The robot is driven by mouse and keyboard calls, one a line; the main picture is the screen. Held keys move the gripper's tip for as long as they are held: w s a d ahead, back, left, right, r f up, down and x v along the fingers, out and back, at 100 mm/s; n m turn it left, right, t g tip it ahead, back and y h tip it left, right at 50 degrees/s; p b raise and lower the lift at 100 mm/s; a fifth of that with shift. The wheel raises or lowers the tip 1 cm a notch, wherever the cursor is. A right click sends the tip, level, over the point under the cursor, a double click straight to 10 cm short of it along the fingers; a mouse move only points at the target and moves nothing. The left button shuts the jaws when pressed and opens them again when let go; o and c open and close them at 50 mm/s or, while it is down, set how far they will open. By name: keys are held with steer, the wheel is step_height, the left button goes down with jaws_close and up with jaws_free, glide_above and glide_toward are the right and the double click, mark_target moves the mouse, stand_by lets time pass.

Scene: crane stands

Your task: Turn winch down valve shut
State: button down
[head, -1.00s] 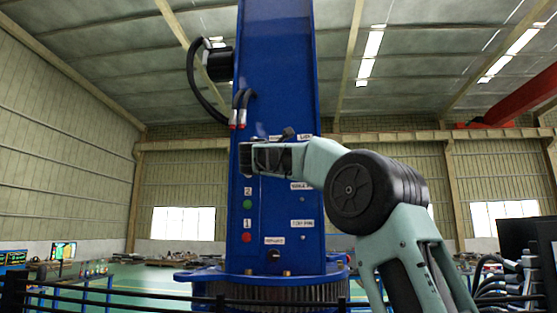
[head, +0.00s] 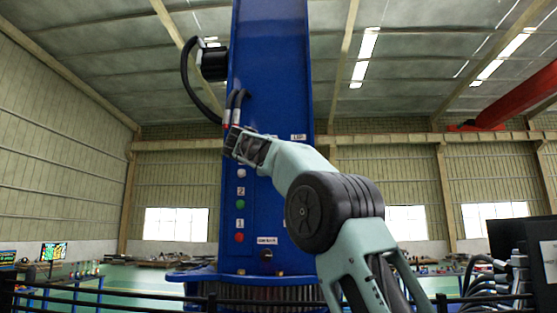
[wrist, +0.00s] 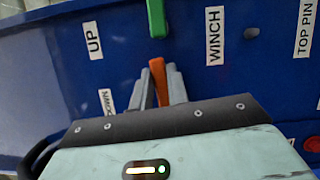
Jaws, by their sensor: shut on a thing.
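In the wrist view, an orange lever (wrist: 158,72) stands out from the blue panel beside a partly hidden label that seems to read DOWN (wrist: 106,101). My gripper (wrist: 157,80) is shut on this lever, one grey finger on each side of it. A green lever (wrist: 156,20) lies just beyond it, near the UP label (wrist: 92,40), apart from my fingers. The WINCH label (wrist: 215,35) is to the right. In the head view my gripper (head: 236,143) is at the blue column's left side, tilted, and hides the levers.
The blue column (head: 270,60) carries green (head: 241,204) and red (head: 239,238) buttons and a dark knob (head: 266,255) below my gripper. Black hoses (head: 236,105) hang close above it. A dark rail (head: 120,303) crosses in front. A TOP PIN label (wrist: 304,30) shows at right.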

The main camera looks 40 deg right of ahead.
steer(key=shift+f+m, duration=0.2)
steer(key=shift+m, duration=0.3)
steer(key=shift+f, duration=0.1)
steer(key=c, duration=1.4)
jaws_free()
steer(key=shift+o, duration=0.2)
steer(key=b+v, duration=0.5)
steer(key=v, duration=1.2)
steer(key=shift+a+r, duration=0.2)
steer(key=shift+r, duration=0.1)
steer(key=shift+s, duration=0.1)
